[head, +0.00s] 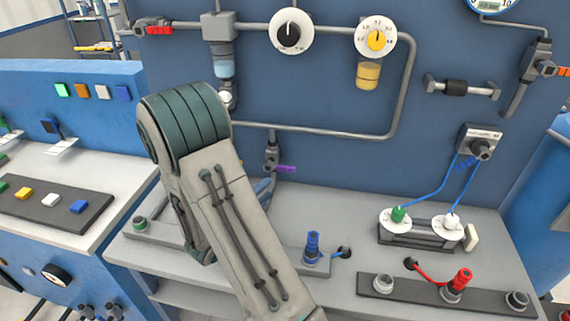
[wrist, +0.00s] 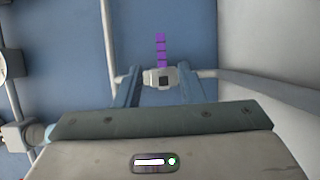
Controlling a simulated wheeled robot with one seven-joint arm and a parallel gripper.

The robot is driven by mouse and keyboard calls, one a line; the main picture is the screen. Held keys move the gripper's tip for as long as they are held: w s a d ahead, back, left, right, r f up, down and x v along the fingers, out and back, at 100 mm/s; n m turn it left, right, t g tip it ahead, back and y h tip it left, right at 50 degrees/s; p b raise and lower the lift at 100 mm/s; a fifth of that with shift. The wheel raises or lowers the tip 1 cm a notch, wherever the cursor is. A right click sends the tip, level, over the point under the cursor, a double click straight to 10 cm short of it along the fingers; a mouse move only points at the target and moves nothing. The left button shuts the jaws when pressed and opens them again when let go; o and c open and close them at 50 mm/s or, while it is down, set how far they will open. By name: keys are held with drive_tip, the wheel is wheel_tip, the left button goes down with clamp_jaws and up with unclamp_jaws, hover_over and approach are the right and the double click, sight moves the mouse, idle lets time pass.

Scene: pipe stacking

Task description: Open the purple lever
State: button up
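The purple lever (head: 286,169) sticks out to the right from a small grey valve (head: 271,156) below the lower wall pipe. In the wrist view the purple lever (wrist: 161,50) points up in the picture from the valve body (wrist: 161,79). My gripper (wrist: 159,72) is open, with one blue finger on each side of the valve body in the picture. The lever lies beyond the fingertips in that view, and I see no contact. In the head view my arm hides most of the gripper; only a bit of blue finger shows below the valve.
Grey pipes (head: 330,131) run along the blue wall panel. On the bench are a blue connector (head: 312,246), a red connector (head: 461,281) and wired white dials (head: 395,219). The bench's middle is fairly clear.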

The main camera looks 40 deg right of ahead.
sight(285, 170)
drive_tip(key=p+x, duration=0.1)
drive_tip(key=x, duration=0.3)
drive_tip(key=p+x, duration=0.1)
drive_tip(key=x, duration=0.4)
drive_tip(key=w+p+x, duration=0.1)
drive_tip(key=x, duration=0.3)
drive_tip(key=shift+d+f, duration=0.1)
drive_tip(key=shift+d, duration=0.1)
clamp_jaws()
